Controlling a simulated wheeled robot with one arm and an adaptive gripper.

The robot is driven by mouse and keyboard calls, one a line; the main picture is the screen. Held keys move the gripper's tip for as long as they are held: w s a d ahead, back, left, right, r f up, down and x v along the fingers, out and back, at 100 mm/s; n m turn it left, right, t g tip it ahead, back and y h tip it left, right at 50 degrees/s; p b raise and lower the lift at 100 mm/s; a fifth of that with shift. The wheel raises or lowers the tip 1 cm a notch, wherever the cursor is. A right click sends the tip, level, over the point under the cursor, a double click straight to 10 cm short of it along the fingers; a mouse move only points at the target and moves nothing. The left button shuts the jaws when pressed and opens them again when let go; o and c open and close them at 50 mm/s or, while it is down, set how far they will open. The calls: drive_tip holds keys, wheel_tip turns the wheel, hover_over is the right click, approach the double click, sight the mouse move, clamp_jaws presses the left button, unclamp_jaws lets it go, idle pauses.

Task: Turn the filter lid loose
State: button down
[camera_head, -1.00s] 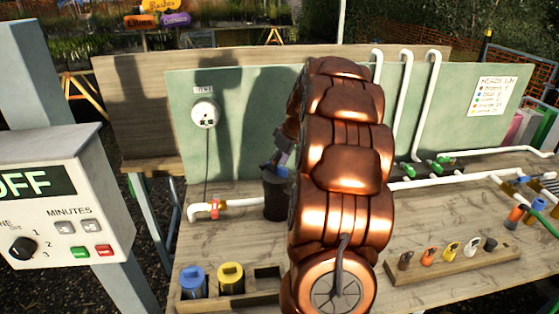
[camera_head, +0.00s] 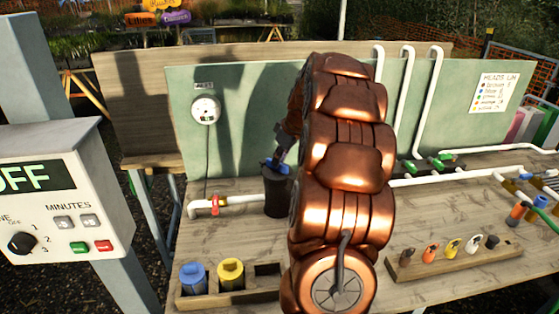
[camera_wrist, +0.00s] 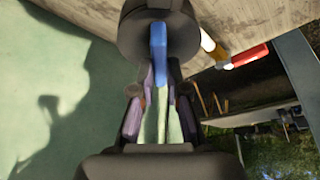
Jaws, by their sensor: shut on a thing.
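The filter is a dark upright canister (camera_head: 278,197) on the bench, left of my arm in the head view. Its lid has a blue raised grip (camera_head: 271,166) on top. In the wrist view the dark round filter top (camera_wrist: 185,32) fills the upper middle, with the blue grip (camera_wrist: 158,40) across it. My gripper (camera_wrist: 160,68) is shut on the blue grip, one finger on each side. In the head view my gripper (camera_head: 277,157) comes onto the lid from above, partly hidden by my own arm. The lid's seam is too small to judge.
A white pipe with a red valve (camera_head: 215,205) joins the filter's left side. A green panel (camera_head: 235,135) with a gauge (camera_head: 205,110) stands behind. A wooden holder (camera_head: 250,294) with blue and yellow cartridges sits in front. A rack (camera_head: 440,258) lies right.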

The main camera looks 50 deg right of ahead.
drive_tip(key=shift+d+f+n+g+y+b, duration=0.15)
drive_tip(key=shift+n+y+b, duration=0.15)
drive_tip(key=shift+n+b, duration=0.75)
drive_tip(key=shift+r+n+g+y+b, duration=0.15)
drive_tip(key=shift+n+y+b, duration=0.15)
drive_tip(key=shift+n+b, duration=0.7)
drive_tip(key=shift+b, duration=0.4)
drive_tip(key=shift+w+f+n+b, duration=0.1)
drive_tip(key=shift+f+n+b, duration=0.05)
drive_tip(key=shift+n+b, duration=0.2)
drive_tip(key=shift+d+n+g+y+b, duration=0.15)
drive_tip(key=shift+n+g+y+b, duration=0.45)
drive_tip(key=shift+n, duration=0.8)
drive_tip(key=shift+r, duration=0.2)
drive_tip(key=c, duration=1.1)
unclamp_jaws()
